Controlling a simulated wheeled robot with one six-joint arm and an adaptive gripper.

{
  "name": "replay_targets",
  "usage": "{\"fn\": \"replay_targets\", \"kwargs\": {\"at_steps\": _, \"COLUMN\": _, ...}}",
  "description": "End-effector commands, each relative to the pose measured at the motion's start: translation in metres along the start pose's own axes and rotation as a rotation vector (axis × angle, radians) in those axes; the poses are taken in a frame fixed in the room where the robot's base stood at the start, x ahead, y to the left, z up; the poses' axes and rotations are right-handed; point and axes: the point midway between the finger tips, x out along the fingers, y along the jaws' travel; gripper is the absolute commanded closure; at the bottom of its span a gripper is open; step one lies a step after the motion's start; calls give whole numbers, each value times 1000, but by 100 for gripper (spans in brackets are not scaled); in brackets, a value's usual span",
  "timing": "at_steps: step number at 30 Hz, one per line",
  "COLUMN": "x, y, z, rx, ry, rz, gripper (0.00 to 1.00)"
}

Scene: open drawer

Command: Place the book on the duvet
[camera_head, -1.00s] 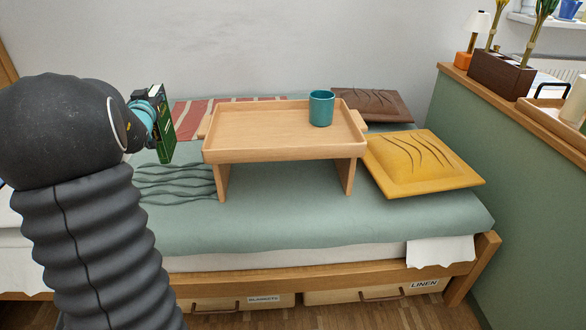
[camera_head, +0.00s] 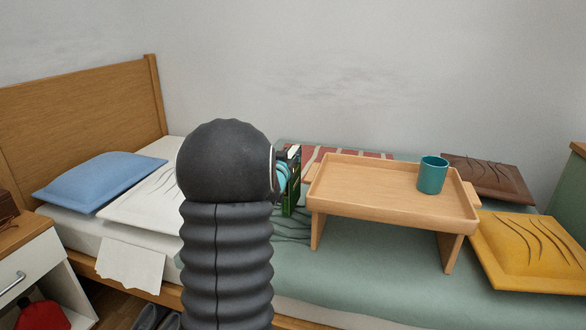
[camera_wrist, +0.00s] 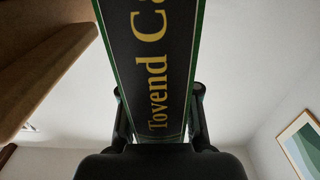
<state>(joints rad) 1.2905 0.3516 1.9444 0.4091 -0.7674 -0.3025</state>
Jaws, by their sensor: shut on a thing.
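The green and black book (camera_head: 290,198) is upright above the bed, just left of the bed tray, in the head view. My gripper (camera_head: 290,172) is shut on it, partly hidden behind my arm. In the wrist view the book's dark spine (camera_wrist: 150,60) with yellow letters stands between the two fingers of my gripper (camera_wrist: 160,115). The green duvet (camera_head: 375,270) covers the bed under and in front of the tray. I cannot tell how far the book is above the duvet.
A wooden bed tray (camera_head: 390,190) with a teal cup (camera_head: 432,176) stands on the bed. A yellow cushion (camera_head: 530,252) and a brown cushion (camera_head: 488,178) lie at right. A blue pillow (camera_head: 100,182) and white pillow (camera_head: 148,200) lie at left. A nightstand (camera_head: 30,262) is far left.

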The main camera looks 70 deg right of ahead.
Motion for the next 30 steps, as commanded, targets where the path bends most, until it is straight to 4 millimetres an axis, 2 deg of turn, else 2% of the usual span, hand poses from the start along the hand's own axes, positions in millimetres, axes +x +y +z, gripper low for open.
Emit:
{"fn": "replay_targets", "kwargs": {"at_steps": 4, "x": 0, "y": 0, "z": 9, "rx": 0, "ry": 2, "rz": 0, "gripper": 100}}
{"fn": "replay_targets", "kwargs": {"at_steps": 10, "x": 0, "y": 0, "z": 34, "rx": -1, "ry": 1, "rz": 0, "gripper": 100}}
{"fn": "replay_targets", "kwargs": {"at_steps": 23, "x": 0, "y": 0, "z": 39, "rx": 1, "ry": 4, "rz": 0, "gripper": 100}}
{"fn": "replay_targets", "kwargs": {"at_steps": 24, "x": 0, "y": 0, "z": 40, "rx": 0, "ry": 1, "rz": 0, "gripper": 62}}
{"fn": "replay_targets", "kwargs": {"at_steps": 26, "x": 0, "y": 0, "z": 40, "rx": 0, "ry": 0, "rz": 0, "gripper": 47}}
{"fn": "replay_targets", "kwargs": {"at_steps": 30, "x": 0, "y": 0, "z": 40, "rx": 0, "ry": 0, "rz": 0, "gripper": 44}}
